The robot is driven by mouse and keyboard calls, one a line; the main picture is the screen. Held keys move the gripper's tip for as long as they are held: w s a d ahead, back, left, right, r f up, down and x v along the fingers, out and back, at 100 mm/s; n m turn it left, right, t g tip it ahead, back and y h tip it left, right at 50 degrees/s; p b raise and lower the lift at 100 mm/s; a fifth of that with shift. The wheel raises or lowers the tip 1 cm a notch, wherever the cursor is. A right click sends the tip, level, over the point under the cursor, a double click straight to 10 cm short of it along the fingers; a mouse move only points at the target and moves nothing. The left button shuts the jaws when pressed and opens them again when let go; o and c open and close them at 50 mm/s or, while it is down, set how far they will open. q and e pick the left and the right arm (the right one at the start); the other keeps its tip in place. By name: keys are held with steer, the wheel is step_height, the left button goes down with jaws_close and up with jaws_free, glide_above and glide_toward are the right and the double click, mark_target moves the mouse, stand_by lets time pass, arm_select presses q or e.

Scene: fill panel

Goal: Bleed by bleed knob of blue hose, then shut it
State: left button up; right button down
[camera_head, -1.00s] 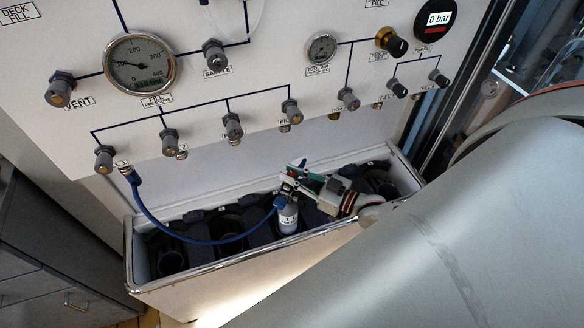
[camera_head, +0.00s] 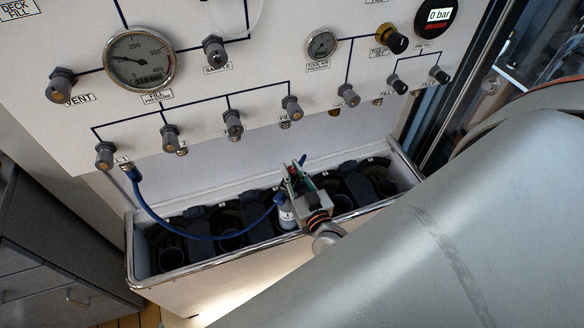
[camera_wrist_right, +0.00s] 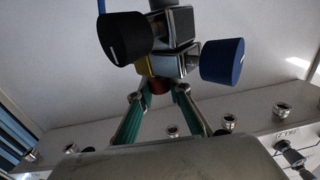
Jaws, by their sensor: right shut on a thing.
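The blue hose (camera_head: 175,232) runs from the left port of the panel down to a valve fitting above a white cylinder (camera_head: 288,216) in the trough. My right gripper (camera_head: 292,174) is at that fitting and partly hides it. A black knob (camera_wrist_right: 125,38) with a white mark and a blue knob (camera_wrist_right: 222,60) stick out from the block's sides. My left gripper is not in view.
The white panel above carries the fill pressure gauge (camera_head: 139,57), several grey valve knobs and a black display (camera_head: 435,16) reading 0 bar. The trough's metal rim (camera_head: 200,268) runs along the front. My right arm covers the lower right.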

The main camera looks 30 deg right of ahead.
steer(key=shift+w+r+m+h, duration=0.15)
steer(key=shift+m+h, duration=0.15)
steer(key=shift+h, duration=0.2)
steer(key=c, duration=1.8)
jaws_free()
steer(key=shift+c, duration=0.2)
steer(key=shift+s+a, duration=0.1)
steer(key=shift+s, duration=0.4)
steer(key=v, duration=1.1)
